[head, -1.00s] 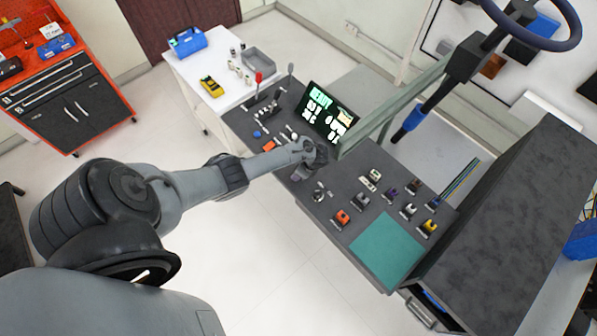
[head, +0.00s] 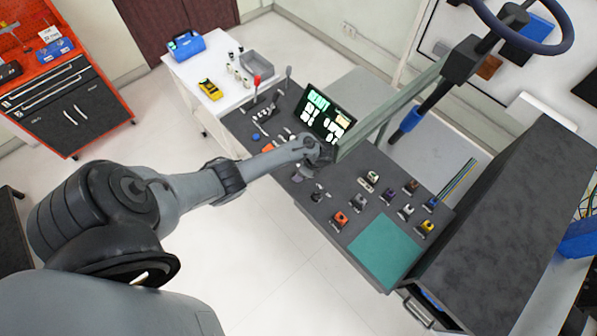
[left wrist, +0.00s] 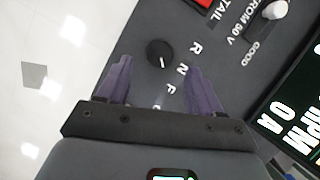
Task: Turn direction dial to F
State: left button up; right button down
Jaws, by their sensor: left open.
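The direction dial (left wrist: 158,53) is a round black knob with a white pointer line, on the dark panel in the left wrist view. The letters R, N and F (left wrist: 171,88) run beside it. The pointer line points down in the picture, roughly to the F side; its exact setting is hard to tell. My left gripper (left wrist: 159,65) is open, its purple fingers on either side of the dial with gaps between. In the head view, my left gripper (head: 313,163) is over the console's middle and the dial cannot be made out. My right gripper is not in view.
The console (head: 335,178) holds several coloured switches to the right and levers (head: 257,83) at the far left. A lit screen (head: 325,110) and a green-grey bar (head: 385,112) stand close behind my gripper. A teal mat (head: 385,250) is clear.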

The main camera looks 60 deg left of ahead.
pick_arm(q)
jog(key=p+v, duration=0.1)
jog(key=v, duration=0.4)
jog(key=shift+w+d+r, duration=0.1)
jog(key=shift+d+r, duration=0.1)
jog(key=shift+r, duration=0.2)
